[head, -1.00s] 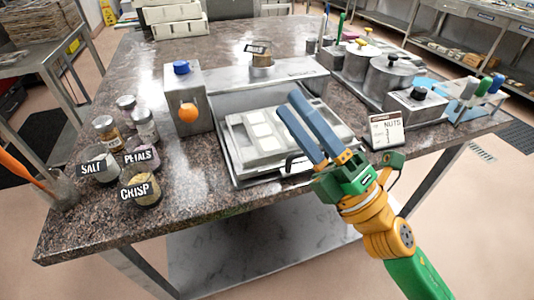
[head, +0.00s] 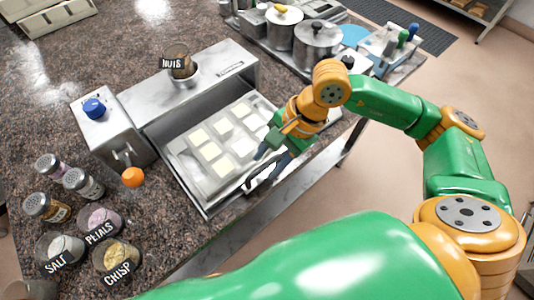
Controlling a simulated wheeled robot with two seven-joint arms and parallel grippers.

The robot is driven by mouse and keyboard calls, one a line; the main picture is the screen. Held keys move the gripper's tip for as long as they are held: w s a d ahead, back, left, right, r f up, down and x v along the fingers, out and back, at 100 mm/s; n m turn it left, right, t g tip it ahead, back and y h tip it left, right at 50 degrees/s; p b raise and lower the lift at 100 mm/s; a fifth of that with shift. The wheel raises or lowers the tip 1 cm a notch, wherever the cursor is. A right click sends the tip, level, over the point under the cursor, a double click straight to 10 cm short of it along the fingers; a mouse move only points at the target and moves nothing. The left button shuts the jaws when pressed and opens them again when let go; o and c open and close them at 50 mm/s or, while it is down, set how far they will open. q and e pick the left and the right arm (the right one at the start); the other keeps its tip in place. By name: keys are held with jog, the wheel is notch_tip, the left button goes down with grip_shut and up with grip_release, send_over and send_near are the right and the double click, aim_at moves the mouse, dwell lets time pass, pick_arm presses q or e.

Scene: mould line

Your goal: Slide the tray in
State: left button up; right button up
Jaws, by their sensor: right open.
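The tray (head: 188,152), pale grey with several whitish square cavities, lies in the open metal bed (head: 207,207) of the machine. The wrist hides part of the tray's right side, and I cannot tell whether the fingers touch the handle. My left gripper is not in view.
The machine's metal housing (head: 215,88) stands behind the bed, with a nuts jar (head: 180,66) on top. A box with a blue knob (head: 94,107) and an orange ball (head: 133,177) are left. Several jars (head: 117,256) stand at lower left. Lidded pots (head: 316,42) stand at back right.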

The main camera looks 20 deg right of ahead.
jog(key=shift+w+f, duration=0.15)
jog(key=shift+w, duration=0.05)
jog(key=shift+s, duration=0.15)
grip_shut()
dwell(1.1)
